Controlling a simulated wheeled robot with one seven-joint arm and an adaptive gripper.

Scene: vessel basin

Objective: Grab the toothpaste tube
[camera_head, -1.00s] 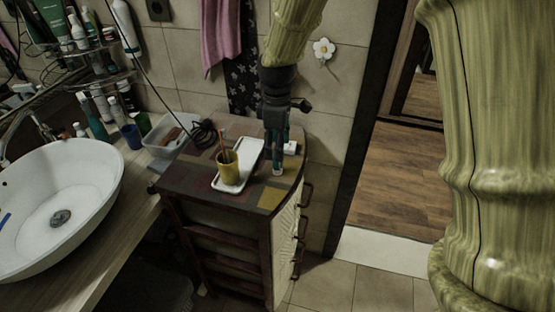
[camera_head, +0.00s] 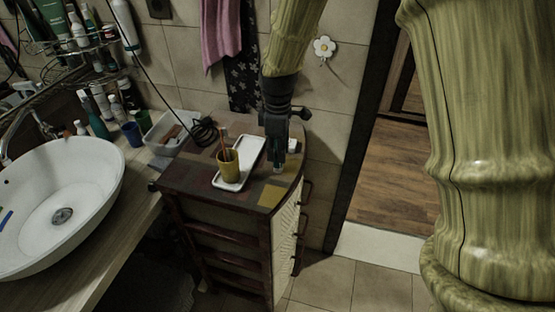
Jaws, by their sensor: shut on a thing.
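My gripper (camera_head: 278,152) reaches down over the right side of the small dark cabinet's top. It is shut on the toothpaste tube (camera_head: 279,168), of which a pale lower end shows below the fingers. Most of the tube is hidden by the gripper or too small to make out. I cannot tell whether its lower end touches the cabinet top.
A white tray (camera_head: 228,184) with a yellow cup (camera_head: 229,168) holding brushes lies just left of my gripper. A small white item (camera_head: 293,144) is behind it. A white basin (camera_head: 60,200), bottles and a clear box (camera_head: 172,131) are at left. The cabinet's front right top (camera_head: 270,194) is clear.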

